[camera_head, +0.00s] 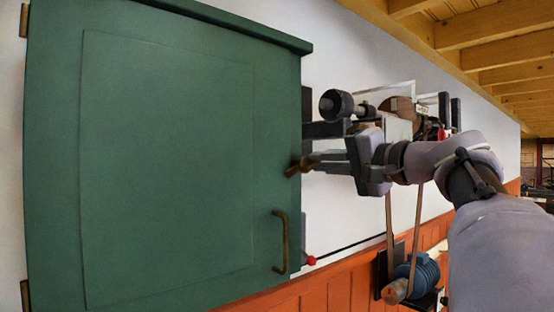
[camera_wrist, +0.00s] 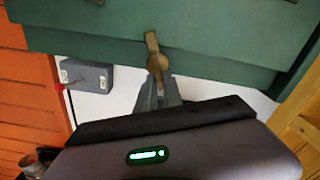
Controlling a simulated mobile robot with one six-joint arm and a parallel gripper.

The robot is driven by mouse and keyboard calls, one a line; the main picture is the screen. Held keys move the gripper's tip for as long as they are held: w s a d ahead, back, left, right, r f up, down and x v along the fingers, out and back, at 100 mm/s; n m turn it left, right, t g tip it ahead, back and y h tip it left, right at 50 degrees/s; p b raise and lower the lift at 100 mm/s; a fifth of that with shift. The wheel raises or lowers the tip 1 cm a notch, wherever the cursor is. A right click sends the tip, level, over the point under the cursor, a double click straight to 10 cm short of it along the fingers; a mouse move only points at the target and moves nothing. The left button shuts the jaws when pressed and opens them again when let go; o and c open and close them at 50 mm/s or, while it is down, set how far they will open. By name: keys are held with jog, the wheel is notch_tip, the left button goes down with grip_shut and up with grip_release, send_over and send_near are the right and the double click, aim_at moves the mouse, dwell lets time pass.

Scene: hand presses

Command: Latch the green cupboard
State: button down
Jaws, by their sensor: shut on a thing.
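The green cupboard (camera_head: 165,165) fills the left of the head view, its panelled door flush in its frame as far as I can see. A brown bar handle (camera_head: 280,242) is on the lower right of the door. A small brown latch (camera_head: 296,167) sits at the cupboard's right edge. My gripper (camera_head: 309,163) reaches it from the right. In the wrist view, the latch (camera_wrist: 152,48) stands against the green edge, and my gripper (camera_wrist: 158,80) is shut on its near end. The fingertips partly hide that end.
A grey box (camera_wrist: 88,76) with a red-tipped lever (camera_head: 311,260) is on the white wall close by the cupboard. Machinery with a black knob (camera_head: 336,103) stands behind my arm. A blue motor (camera_head: 418,274) with a belt is below.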

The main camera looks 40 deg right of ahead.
jog(key=shift+f+m+p, duration=0.15)
jog(key=shift+f+m, duration=0.05)
jog(key=shift+m, duration=0.95)
jog(key=shift+f+m+p, duration=0.15)
jog(key=shift+f+m, duration=0.05)
jog(key=shift+m, duration=0.95)
jog(key=c, duration=1.5)
grip_release()
jog(key=shift+w, duration=0.15)
jog(key=s+b, duration=0.1)
jog(key=s, duration=0.4)
jog(key=s+d+b, duration=0.1)
jog(key=s, duration=0.5)
jog(key=s+b, duration=0.1)
jog(key=s, duration=0.5)
jog(key=shift+s+d, duration=0.2)
jog(key=shift+s, duration=0.05)
